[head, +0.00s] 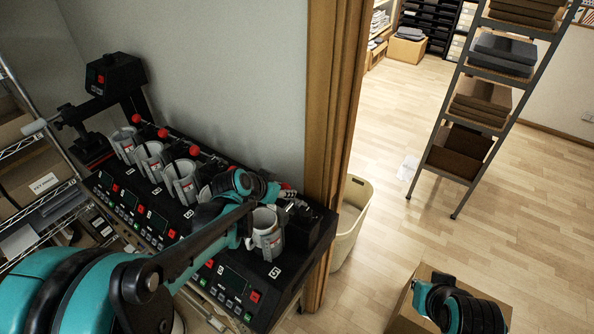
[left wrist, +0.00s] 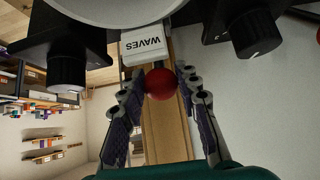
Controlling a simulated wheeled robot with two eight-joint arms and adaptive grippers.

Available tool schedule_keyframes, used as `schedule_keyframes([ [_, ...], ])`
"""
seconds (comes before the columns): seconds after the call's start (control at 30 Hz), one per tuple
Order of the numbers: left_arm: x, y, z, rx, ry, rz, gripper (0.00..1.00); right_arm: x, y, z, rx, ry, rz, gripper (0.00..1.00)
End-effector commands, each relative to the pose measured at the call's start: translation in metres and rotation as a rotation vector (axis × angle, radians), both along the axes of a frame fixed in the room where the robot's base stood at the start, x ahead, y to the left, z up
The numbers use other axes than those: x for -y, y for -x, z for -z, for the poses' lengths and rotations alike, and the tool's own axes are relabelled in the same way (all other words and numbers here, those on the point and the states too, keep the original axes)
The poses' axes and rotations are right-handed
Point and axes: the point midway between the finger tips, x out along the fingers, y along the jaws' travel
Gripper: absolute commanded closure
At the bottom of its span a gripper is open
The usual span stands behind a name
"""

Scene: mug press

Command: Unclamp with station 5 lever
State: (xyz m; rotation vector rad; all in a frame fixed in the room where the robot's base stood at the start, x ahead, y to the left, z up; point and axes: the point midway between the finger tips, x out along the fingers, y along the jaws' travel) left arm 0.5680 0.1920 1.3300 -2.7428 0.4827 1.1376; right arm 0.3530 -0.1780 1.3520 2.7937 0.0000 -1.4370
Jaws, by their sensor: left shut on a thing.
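The mug press (head: 150,215) is a black bench unit with a row of numbered stations along the wall. Station 5 (head: 274,272) is at its near right end, with a grey-white mug heater (head: 266,235) standing in it. My left arm reaches across the press, and my left gripper (head: 283,192) is at the back of station 5. In the left wrist view, my left gripper (left wrist: 161,90) is shut on the red ball knob (left wrist: 161,83) of the lever, one finger on each side. A white block marked WAVES (left wrist: 147,46) is just beyond the knob. My arm partly hides station 4.
Other levers with red knobs (head: 163,132) and grey mug heaters (head: 151,161) line the press. A wire shelf (head: 70,185) stands left, a cream bin (head: 352,215) right of the door frame. A cardboard box (head: 405,312) is near my right arm.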

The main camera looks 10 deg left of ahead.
Motion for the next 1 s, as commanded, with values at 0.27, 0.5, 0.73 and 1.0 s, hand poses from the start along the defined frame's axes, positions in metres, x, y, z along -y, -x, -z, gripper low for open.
schedule_keyframes([
  [0.27,0.000,0.000,0.000,0.000,0.000,0.000,0.48,0.000,0.000,0.000,0.000,0.000,0.000,1.00],
  [0.5,0.000,0.000,0.000,0.001,0.000,0.000,0.48,0.000,0.000,0.000,0.000,0.000,0.000,1.00],
  [0.73,-0.001,0.002,-0.010,0.001,0.001,-0.001,0.48,0.000,0.000,-0.008,0.000,0.000,0.000,1.00],
  [1.0,-0.003,0.007,-0.039,0.001,0.001,-0.001,0.48,0.000,0.000,-0.031,0.000,0.000,0.000,1.00],
])
